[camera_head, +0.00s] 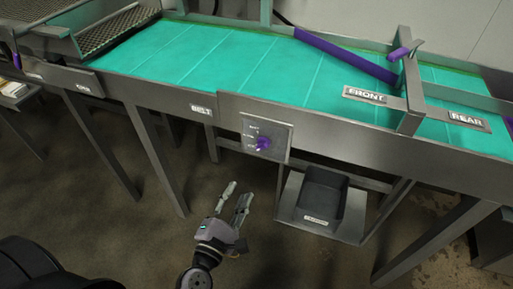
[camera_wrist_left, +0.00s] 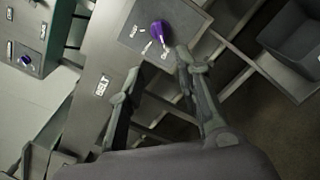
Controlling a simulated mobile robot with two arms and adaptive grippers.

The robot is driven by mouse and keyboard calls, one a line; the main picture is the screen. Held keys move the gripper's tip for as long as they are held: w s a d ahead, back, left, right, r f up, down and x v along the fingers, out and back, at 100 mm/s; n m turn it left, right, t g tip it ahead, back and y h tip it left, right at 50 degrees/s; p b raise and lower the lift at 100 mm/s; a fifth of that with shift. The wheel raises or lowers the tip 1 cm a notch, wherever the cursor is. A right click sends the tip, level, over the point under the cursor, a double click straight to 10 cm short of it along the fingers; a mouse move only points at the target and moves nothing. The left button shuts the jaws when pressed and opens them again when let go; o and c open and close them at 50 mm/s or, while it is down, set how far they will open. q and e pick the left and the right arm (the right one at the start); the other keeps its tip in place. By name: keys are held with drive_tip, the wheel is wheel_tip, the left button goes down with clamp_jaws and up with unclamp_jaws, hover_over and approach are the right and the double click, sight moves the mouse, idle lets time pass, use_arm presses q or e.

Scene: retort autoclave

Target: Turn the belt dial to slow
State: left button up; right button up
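The belt dial is a purple knob (camera_head: 263,143) on a small grey plate (camera_head: 280,134) on the conveyor's front side, right of the BELT label (camera_head: 201,110). Small markings sit left of the knob, too small to read. The knob also shows in the left wrist view (camera_wrist_left: 158,29), beyond the fingers. My left gripper (camera_head: 236,190) is open and empty, below and a little left of the dial, apart from it. Its two spread fingers show in the left wrist view (camera_wrist_left: 155,82). My right gripper is not in view.
The conveyor has a teal belt (camera_head: 220,60) with a purple diverter bar (camera_head: 345,56) across it. A dark bin (camera_head: 326,197) stands on a shelf right of my left gripper. Conveyor legs (camera_head: 158,155) stand to the left. Open floor lies around the gripper.

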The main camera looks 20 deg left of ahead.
sight(260, 149)
use_arm(q)
drive_tip(key=w+p, duration=0.1)
drive_tip(key=w, duration=0.4)
drive_tip(key=w+p, duration=0.1)
drive_tip(key=w, duration=0.4)
drive_tip(key=w+p, duration=0.1)
drive_tip(key=w, duration=0.5)
drive_tip(key=shift+w+d, duration=0.1)
drive_tip(key=shift+d, duration=0.2)
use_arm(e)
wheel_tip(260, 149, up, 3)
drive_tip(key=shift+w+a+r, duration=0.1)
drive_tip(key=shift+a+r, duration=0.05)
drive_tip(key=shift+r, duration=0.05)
use_arm(q)
drive_tip(key=shift+c, duration=0.4)
clamp_jaws()
